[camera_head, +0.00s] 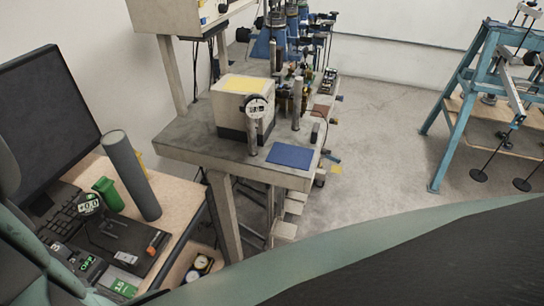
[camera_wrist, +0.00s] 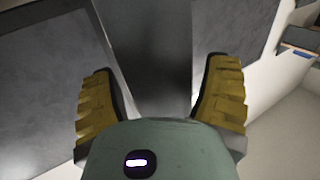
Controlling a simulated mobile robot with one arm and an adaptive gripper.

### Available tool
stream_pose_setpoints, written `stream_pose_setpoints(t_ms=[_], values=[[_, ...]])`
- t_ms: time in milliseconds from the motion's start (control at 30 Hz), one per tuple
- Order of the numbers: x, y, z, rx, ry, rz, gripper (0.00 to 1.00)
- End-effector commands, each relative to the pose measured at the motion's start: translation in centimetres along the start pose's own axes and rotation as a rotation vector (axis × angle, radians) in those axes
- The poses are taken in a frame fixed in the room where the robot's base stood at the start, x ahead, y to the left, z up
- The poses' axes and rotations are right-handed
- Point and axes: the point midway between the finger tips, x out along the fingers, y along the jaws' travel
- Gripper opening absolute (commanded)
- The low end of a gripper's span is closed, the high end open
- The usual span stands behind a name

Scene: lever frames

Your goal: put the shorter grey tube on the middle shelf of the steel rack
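A grey tube (camera_head: 132,175) stands on the desk at the left of the head view, in front of the monitor, leaning in the picture. In the wrist view my gripper (camera_wrist: 157,68) has its two yellow fingers wide apart. A dark grey upright shape (camera_wrist: 158,45) lies between or beyond them, with gaps at both sides; I cannot tell whether it is a tube. A thin grey upright cylinder (camera_head: 297,103) stands on the workbench; I cannot tell whether it is a tube. I cannot make out a steel rack for certain.
The desk (camera_head: 172,190) also holds a monitor (camera_head: 45,125), a keyboard (camera_head: 52,215), a green object (camera_head: 108,193) and small instruments. The workbench (camera_head: 190,145) carries a white box (camera_head: 240,105) and a blue mat (camera_head: 290,156).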

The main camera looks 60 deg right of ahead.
Motion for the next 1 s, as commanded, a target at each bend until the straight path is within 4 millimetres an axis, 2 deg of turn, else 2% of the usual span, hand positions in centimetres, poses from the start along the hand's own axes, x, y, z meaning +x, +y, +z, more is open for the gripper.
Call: stream_pose_setpoints(t_ms=[67, 600, 1000], values=[[-0.04, 0.1, 0.0, 0.0, 0.0, 0.002, 0.67], [0.01, 0.04, -0.1, 0.001, 0.002, 0.001, 0.12], [0.03, -0.05, -0.49, 0.0, 0.003, -0.002, 0.12]])
